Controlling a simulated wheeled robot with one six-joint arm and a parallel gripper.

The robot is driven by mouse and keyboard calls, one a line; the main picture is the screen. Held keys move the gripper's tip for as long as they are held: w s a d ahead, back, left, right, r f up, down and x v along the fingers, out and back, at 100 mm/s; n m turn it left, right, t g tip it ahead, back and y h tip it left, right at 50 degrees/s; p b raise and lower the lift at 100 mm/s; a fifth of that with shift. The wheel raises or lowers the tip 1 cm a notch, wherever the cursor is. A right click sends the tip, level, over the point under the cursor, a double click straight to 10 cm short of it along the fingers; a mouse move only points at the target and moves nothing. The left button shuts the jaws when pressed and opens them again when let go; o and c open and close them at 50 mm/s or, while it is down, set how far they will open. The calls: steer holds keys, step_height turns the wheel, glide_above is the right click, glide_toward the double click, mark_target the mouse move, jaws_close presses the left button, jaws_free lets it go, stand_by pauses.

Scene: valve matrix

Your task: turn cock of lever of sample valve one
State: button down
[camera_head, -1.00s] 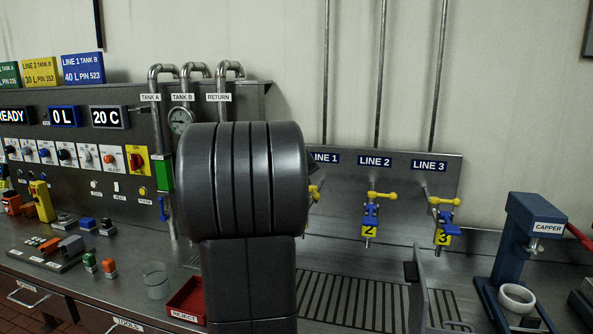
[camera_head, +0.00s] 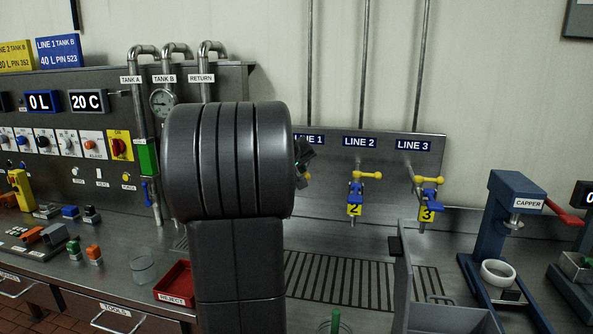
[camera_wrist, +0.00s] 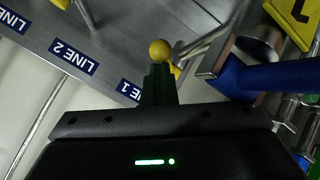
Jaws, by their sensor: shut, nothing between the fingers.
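Sample valve one sits below the LINE 1 label (camera_head: 309,138). In the head view my arm hides most of it, and only a bit of its yellow part (camera_head: 307,177) shows. In the wrist view a yellow ball (camera_wrist: 160,50) on a metal stem stands just beyond the fingertips of my gripper (camera_wrist: 158,70). The dark green fingers are shut with nothing between them, and the ball looks in front of them. I cannot tell whether they touch it. A blue lever (camera_wrist: 265,78) and a yellow number plate (camera_wrist: 296,20) are at the right of the wrist view.
The valves of line 2 (camera_head: 357,190) and line 3 (camera_head: 428,190) stand to the right on the same panel. A drain grate (camera_head: 340,283) lies below. A grey partition (camera_head: 402,280) and the blue capper (camera_head: 503,230) are at right; a red reject tray (camera_head: 175,284) is at left.

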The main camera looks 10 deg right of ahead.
steer(key=shift+a+f, duration=0.1)
steer(key=shift+f, duration=0.1)
steer(key=shift+w+a+r+b, duration=0.1)
steer(key=shift+w+a+b, duration=0.2)
steer(key=shift+a, duration=0.3)
